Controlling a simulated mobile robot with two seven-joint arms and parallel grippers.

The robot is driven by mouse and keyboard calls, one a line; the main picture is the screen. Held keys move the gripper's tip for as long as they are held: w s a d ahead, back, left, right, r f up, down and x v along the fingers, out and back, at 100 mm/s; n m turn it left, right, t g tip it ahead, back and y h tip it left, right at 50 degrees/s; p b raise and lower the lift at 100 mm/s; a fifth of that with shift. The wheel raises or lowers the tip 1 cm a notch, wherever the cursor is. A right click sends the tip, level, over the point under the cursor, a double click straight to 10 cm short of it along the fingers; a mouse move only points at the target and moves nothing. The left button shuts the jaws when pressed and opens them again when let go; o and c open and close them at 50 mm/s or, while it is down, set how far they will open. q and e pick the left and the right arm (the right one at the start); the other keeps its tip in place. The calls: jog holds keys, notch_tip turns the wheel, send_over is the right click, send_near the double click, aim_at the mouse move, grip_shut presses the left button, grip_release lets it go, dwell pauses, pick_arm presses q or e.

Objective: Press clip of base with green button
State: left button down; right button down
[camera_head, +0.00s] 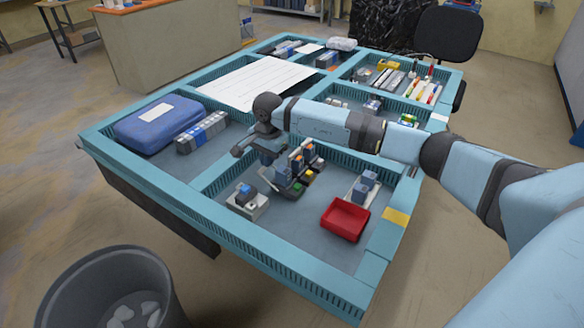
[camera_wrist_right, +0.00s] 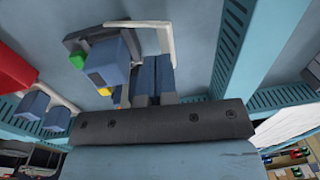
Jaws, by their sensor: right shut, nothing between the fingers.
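The base with the green button (camera_wrist_right: 76,60) stands in the compartment in the wrist view, with a blue block (camera_wrist_right: 110,66) beside the button. In the head view, the dark base (camera_head: 286,185) is in the front middle compartment, partly behind other blocks, and its clip cannot be made out. My right gripper (camera_head: 240,151) is shut and empty, above the divider left of the base and apart from it. In the wrist view, the dark edge of my gripper mount hides part of the scene. My left gripper is not in view.
A red tray (camera_head: 345,219) and a white base with blue blocks (camera_head: 363,188) stand to the right. Another small base (camera_head: 247,201) stands at front left. Blue slotted walls (camera_head: 235,170) divide the table.

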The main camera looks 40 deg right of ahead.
jog(key=shift+s, duration=0.1)
jog(key=shift+s+d+f, duration=0.2)
jog(key=shift+s+d, duration=0.05)
jog(key=shift+s, duration=0.4)
